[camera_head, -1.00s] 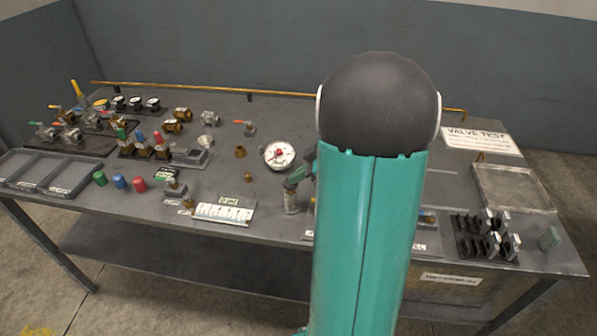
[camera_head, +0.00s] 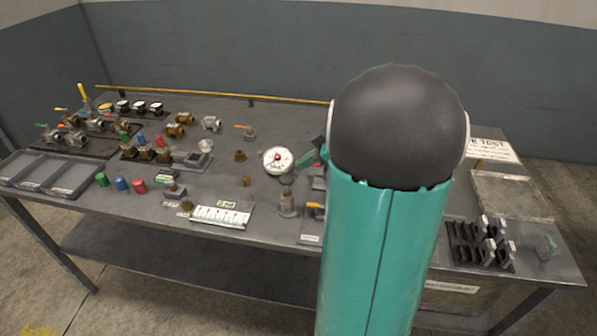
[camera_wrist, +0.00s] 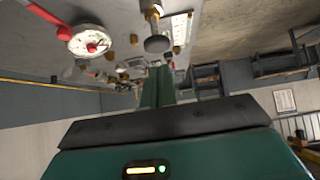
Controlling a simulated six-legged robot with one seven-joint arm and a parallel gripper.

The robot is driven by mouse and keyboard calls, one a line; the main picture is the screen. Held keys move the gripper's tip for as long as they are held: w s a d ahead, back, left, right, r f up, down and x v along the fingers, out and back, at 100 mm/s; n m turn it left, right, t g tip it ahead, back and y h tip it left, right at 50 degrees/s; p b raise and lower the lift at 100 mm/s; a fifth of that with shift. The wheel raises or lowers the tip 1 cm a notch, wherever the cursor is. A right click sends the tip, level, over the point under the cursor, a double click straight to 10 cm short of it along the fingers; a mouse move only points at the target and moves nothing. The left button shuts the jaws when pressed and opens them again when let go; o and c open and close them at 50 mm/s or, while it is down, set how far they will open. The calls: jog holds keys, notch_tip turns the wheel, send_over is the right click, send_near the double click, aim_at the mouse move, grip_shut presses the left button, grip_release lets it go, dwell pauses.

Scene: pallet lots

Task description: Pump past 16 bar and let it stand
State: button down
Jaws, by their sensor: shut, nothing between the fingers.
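A round white gauge (camera_head: 278,160) with a red centre stands on the bench in the head view. It also shows in the wrist view (camera_wrist: 90,41). Its reading is too small to tell. A grey upright fitting (camera_head: 288,203) stands just in front of it. A round grey knob on a stem (camera_wrist: 157,43) shows near the fingers in the wrist view. My gripper (camera_head: 312,156) is mostly hidden behind my arm, just right of the gauge in the picture. In the wrist view my teal fingers (camera_wrist: 158,85) are together and empty, apart from the knob.
A grey bench (camera_head: 235,110) carries several valves (camera_head: 70,130), red, blue and green caps (camera_head: 121,183), a white scale strip (camera_head: 221,216) and a grey divided tray (camera_head: 45,175). A shallow tray (camera_head: 512,197) and a dark rack (camera_head: 480,243) are at right. My arm hides the middle right.

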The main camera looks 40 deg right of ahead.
jog(key=v, duration=0.6)
jog(key=shift+r, duration=0.2)
dwell(0.5)
